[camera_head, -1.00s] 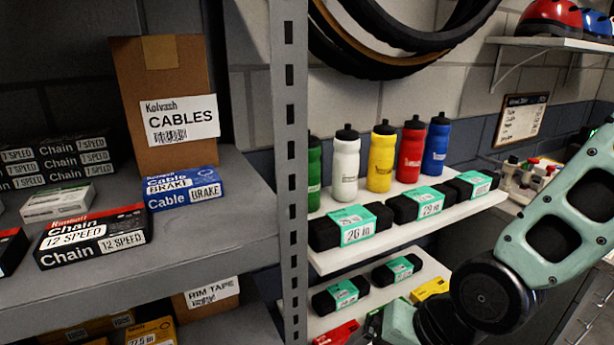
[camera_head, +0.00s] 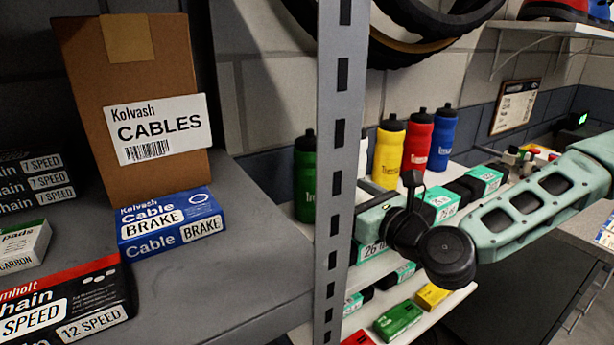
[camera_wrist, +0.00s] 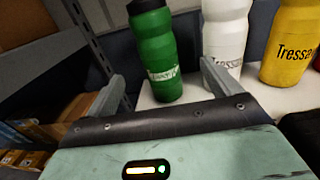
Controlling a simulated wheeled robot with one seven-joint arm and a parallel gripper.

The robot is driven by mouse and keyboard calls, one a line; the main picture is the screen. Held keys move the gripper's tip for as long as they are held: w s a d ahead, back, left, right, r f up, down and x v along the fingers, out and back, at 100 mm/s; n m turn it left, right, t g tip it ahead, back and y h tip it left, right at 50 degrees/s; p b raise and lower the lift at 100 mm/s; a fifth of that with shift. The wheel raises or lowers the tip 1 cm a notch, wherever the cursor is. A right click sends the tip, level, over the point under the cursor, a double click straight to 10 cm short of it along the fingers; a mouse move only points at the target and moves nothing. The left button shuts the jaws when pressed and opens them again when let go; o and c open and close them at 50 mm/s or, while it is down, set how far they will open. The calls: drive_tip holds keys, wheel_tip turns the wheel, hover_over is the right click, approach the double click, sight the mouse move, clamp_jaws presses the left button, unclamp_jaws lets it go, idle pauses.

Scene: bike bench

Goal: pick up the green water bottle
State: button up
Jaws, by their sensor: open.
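The green water bottle (camera_head: 305,178) stands upright on the white shelf, just left of the grey metal post in the head view. It has a black cap and a white label. In the wrist view the green bottle (camera_wrist: 157,55) is ahead of my gripper (camera_wrist: 162,85), between the directions of its two spread fingers and a little beyond them. The gripper is open with nothing between its fingers. In the head view the fingers are hidden behind the post.
A white bottle (camera_wrist: 225,40) stands right of the green one, then yellow (camera_head: 388,152), red (camera_head: 418,143) and blue (camera_head: 442,138) bottles. The grey metal post (camera_head: 340,150) stands in front. Black boxes with green labels (camera_head: 440,203) line the shelf front.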

sight(305, 173)
drive_tip(key=p+x, duration=0.5)
drive_tip(key=x, duration=0.7)
drive_tip(key=shift+s+a, duration=0.2)
drive_tip(key=shift+a, duration=0.05)
drive_tip(key=shift+w+a+f, duration=0.2)
drive_tip(key=shift+w+a, duration=0.15)
drive_tip(key=shift+w, duration=0.15)
drive_tip(key=c, duration=1.1)
